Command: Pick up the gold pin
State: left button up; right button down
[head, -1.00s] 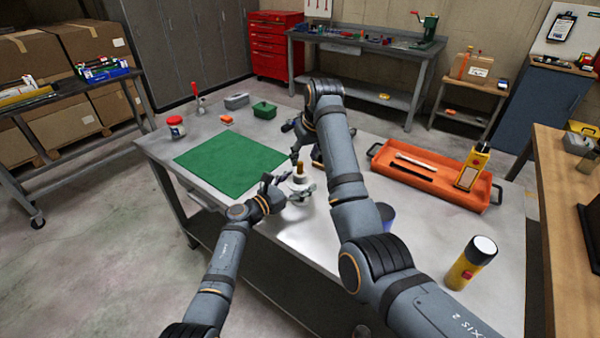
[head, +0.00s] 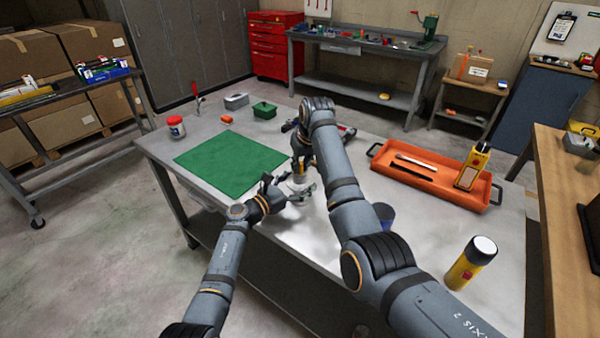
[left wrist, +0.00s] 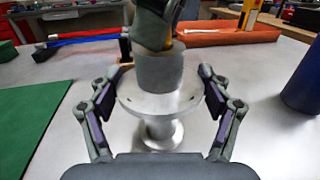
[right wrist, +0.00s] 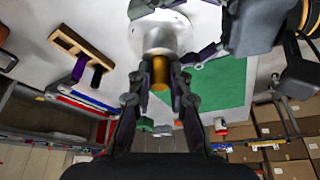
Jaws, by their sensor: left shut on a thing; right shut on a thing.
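A grey metal flanged hub (head: 299,188) stands on the steel workbench. My left gripper (head: 289,193) has its fingers on either side of the hub and is shut on it; its round flange (left wrist: 160,103) shows between them in the left wrist view. My right gripper (head: 302,162) is directly above the hub, pointing down. In the right wrist view the gold pin (right wrist: 160,74) is between my right fingers, which are shut on it, beside the hub's end (right wrist: 160,38). I cannot tell whether the pin is still seated. The head view hides the pin behind my right gripper.
On the workbench (head: 400,235), a green mat (head: 230,162) lies left of the hub. A yellow can (head: 470,264) stands near the front right. A blue cup (left wrist: 303,80) stands right of the hub.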

notch_tip(320, 180, up, 10)
jog(key=shift+r, duration=0.1)
pick_arm(q)
jog(key=o, duration=1.5)
jog(key=shift+c, duration=0.2)
